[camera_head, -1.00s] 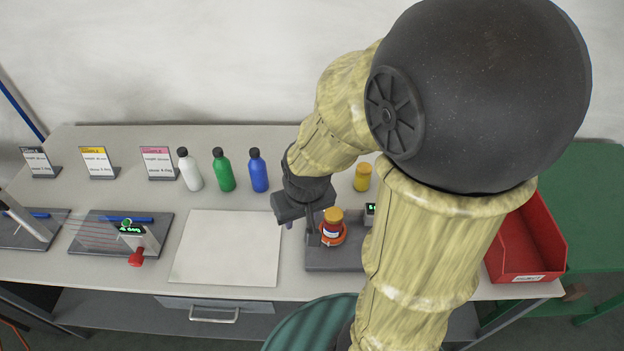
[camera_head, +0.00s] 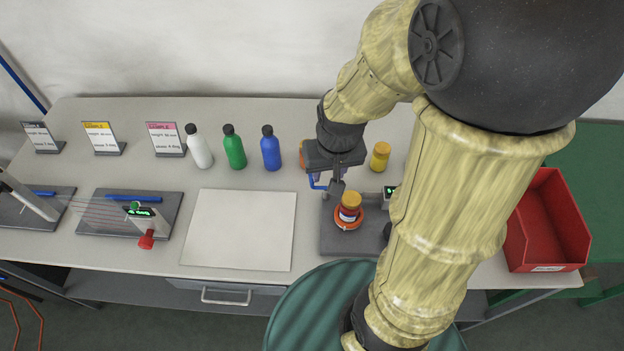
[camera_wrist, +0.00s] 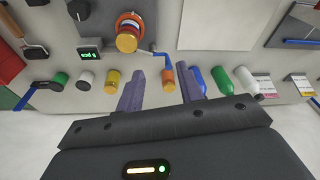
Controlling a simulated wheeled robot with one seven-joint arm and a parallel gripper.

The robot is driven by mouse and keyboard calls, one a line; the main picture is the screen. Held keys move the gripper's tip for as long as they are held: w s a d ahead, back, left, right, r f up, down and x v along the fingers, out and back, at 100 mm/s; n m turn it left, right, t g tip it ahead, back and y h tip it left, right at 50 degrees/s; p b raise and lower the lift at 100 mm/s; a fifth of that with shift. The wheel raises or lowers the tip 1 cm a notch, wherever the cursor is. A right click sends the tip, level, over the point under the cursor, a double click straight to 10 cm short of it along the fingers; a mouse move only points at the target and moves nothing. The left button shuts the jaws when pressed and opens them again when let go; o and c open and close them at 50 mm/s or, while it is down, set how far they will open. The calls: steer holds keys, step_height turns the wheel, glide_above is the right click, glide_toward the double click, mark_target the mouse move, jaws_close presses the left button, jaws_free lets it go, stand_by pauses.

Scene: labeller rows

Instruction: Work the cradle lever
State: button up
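The cradle's grey base (camera_head: 330,240) holds an upright jar with a yellow cap (camera_head: 350,199) in an orange ring; the jar also shows in the wrist view (camera_wrist: 127,40). A blue lever (camera_head: 318,186) stands at the cradle's back left, and its bent bar shows in the wrist view (camera_wrist: 164,56). My gripper (camera_wrist: 161,71) has its two purple fingers apart, with nothing held between them. The lever appears near and between the fingertips in the wrist view; I cannot tell whether they touch. In the head view my gripper (camera_head: 325,178) is above and behind the cradle, partly hiding the lever.
An orange-capped bottle (camera_wrist: 168,80) stands behind the gripper. White (camera_head: 199,148), green (camera_head: 234,148) and blue (camera_head: 270,149) bottles stand left of it, a yellow jar (camera_head: 380,157) to the right. A red bin (camera_head: 548,225) is at far right. A pale mat (camera_head: 238,230) lies clear.

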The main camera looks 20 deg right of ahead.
mark_target(312, 185)
steer(key=w+f+m+g+b, duration=0.1)
steer(key=w+f+m+g, duration=0.1)
steer(key=w, duration=1.1)
steer(key=f+m, duration=0.1)
steer(key=m, duration=0.1)
steer(key=shift+f+m, duration=0.2)
steer(key=shift+m, duration=0.2)
steer(key=shift+f, duration=0.1)
step_height(312, 185, down, 17)
steer(key=shift+f+p, duration=0.15)
steer(key=shift+p, duration=0.8)
jaws_close()
